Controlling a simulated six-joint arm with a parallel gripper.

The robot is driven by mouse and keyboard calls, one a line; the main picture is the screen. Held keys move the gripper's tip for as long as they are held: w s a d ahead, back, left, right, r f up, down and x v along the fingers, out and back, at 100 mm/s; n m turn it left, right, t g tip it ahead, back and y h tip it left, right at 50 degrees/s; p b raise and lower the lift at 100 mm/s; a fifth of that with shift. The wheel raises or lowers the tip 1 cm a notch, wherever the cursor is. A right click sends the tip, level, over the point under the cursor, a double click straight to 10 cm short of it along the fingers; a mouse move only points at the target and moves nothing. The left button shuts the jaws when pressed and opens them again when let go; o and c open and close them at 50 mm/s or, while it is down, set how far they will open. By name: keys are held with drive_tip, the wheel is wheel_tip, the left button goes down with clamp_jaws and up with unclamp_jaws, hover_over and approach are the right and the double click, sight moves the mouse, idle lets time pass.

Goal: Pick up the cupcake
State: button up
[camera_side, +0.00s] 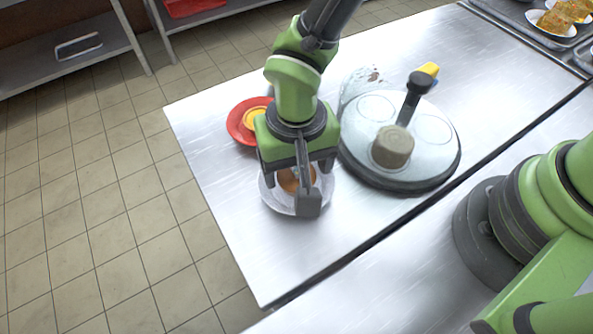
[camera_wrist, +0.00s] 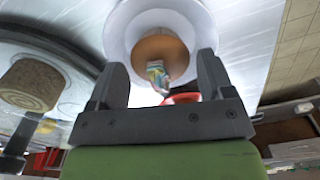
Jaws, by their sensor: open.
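What looks like the cupcake is a brown rounded thing (camera_side: 289,181), largely covered by my gripper in the side view. It sits in a round white dish (camera_side: 275,199) near the table's left edge. In the wrist view the brown thing (camera_wrist: 160,47) lies within the white dish (camera_wrist: 118,35), with a small multicoloured patch at its lower edge. My gripper (camera_side: 297,186) is over the dish, pointing down. In the wrist view its two dark fingers stand apart on either side of the brown thing. Contact with it cannot be told.
A large round lid (camera_side: 425,148) with a cork-like knob (camera_side: 393,147) lies close right of my gripper, with a black handle (camera_side: 412,98) rising there. A red dish (camera_side: 237,128) holding something yellow (camera_side: 255,117) stands behind. The table's front left is clear.

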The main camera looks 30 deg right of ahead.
drive_tip(key=shift+f, duration=0.95)
drive_tip(key=shift+c, duration=0.4)
drive_tip(key=c, duration=0.6)
drive_tip(key=shift+r, duration=0.1)
